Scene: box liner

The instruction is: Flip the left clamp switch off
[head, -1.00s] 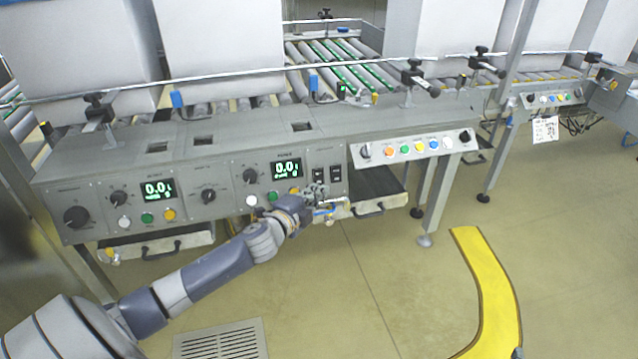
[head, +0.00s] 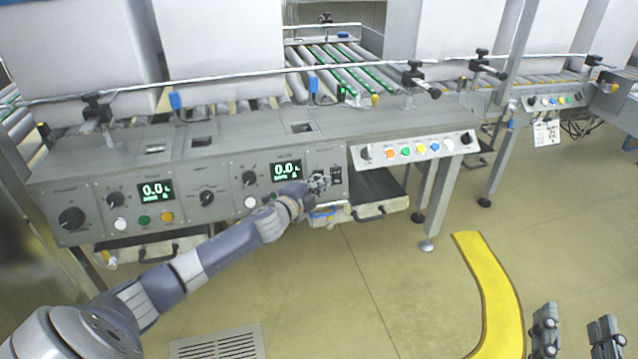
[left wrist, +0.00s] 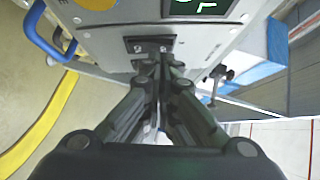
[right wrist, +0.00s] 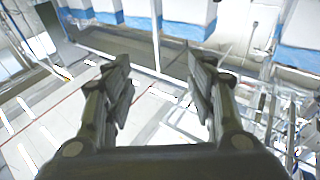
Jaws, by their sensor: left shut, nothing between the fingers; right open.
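Two dark clamp switches sit side by side at the right end of the grey control panel. In the head view the right-hand switch (head: 336,173) is clear, while my left gripper (head: 319,183) covers most of the left one. My left gripper's fingers (left wrist: 160,62) are shut and empty, pointing at the panel. In the left wrist view a black switch plate (left wrist: 148,44) shows just beyond the fingertips, and the fingers hide part of what lies below it. I cannot tell whether they touch. My right gripper (head: 575,340) is open and empty, low at the right; its spread fingers show in the right wrist view (right wrist: 160,82).
Left of the switches are a green display (head: 286,171), knobs and coloured buttons. A sloped button box (head: 415,149) and an open drawer with a black handle (head: 369,211) are to the right. The floor in front is clear, with a yellow stripe (head: 485,290).

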